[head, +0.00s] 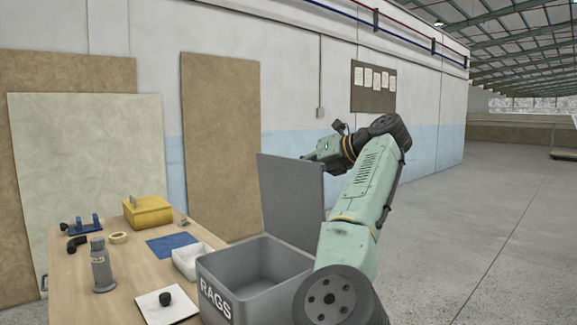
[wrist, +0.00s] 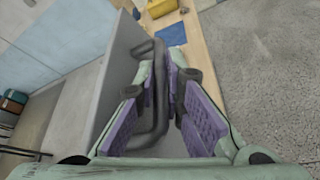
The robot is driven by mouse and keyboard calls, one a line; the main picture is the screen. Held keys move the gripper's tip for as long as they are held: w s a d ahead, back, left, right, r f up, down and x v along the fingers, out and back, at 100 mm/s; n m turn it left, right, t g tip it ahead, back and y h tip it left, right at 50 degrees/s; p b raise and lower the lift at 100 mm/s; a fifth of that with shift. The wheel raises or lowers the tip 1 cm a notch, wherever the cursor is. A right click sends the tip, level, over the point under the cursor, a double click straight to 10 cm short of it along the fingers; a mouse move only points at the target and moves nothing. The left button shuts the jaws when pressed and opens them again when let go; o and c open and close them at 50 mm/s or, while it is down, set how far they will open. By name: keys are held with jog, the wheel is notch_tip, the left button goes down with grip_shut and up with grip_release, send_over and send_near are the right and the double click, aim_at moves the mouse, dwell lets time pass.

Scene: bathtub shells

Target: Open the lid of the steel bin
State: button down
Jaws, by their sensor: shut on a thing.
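The steel bin (head: 252,290) is a grey box with "RAGS" on its front, at the right end of the wooden table. Its flat grey lid (head: 290,195) stands up nearly vertical at the back, so the bin's mouth is open. No contents show inside. The lid's plate also shows at the left in the wrist view (wrist: 92,105). A dark grey bar handle (wrist: 158,115) stands out from the lid. My gripper (wrist: 165,98) is shut on this handle between its purple pads. In the head view my gripper is partly hidden behind the lid's upper right edge.
On the table (head: 125,270) are a white tray (head: 188,262), a blue cloth (head: 172,243), a yellow box (head: 148,212), a grey bottle (head: 101,268) and a white plate (head: 165,303) with a black knob. Boards lean on the wall behind.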

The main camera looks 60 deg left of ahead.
jog(key=shift+w+a, duration=0.1)
jog(key=shift+w, duration=0.45)
jog(key=shift+g, duration=0.3)
jog(key=c, duration=2)
grip_release()
jog(key=shift+o, duration=0.2)
jog(key=v, duration=1.2)
jog(key=shift+s+f, duration=0.1)
